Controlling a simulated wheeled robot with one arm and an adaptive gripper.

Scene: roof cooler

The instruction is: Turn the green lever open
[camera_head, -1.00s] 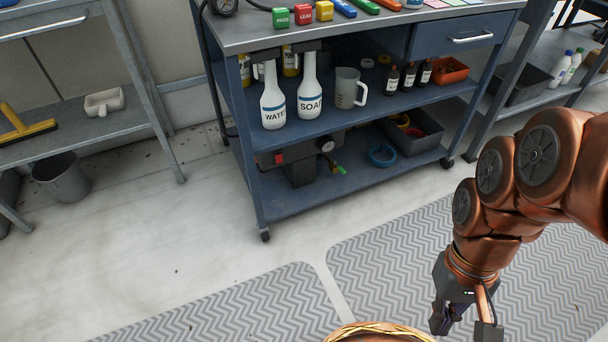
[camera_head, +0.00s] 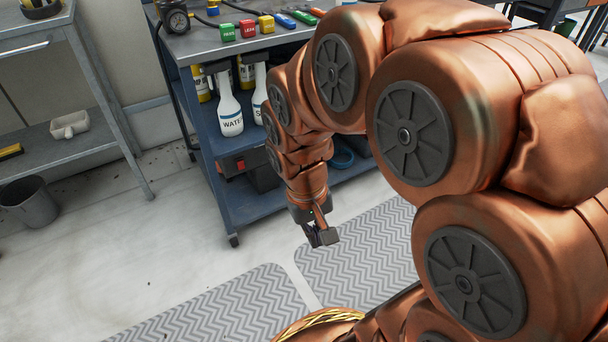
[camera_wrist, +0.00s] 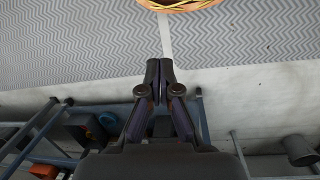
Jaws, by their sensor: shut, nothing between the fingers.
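I cannot make out the green lever in either view now; my copper arm covers much of the lower shelf where a small green part showed earlier. A dark machine with a red switch (camera_head: 240,164) shows at the left of that shelf. My gripper (camera_head: 322,238) points down in front of the blue cart (camera_head: 245,205), over the floor and apart from the shelf. In the wrist view its two dark fingers (camera_wrist: 160,66) are together and empty.
Bottles, including one marked WATER (camera_head: 230,112), stand on the middle shelf. A blue ring-shaped thing (camera_head: 342,158) lies on the lower shelf. Grey mats (camera_head: 220,310) and a wicker basket rim (camera_head: 318,318) lie in front. A grey bin (camera_head: 30,203) stands left. Open floor lies left of the cart.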

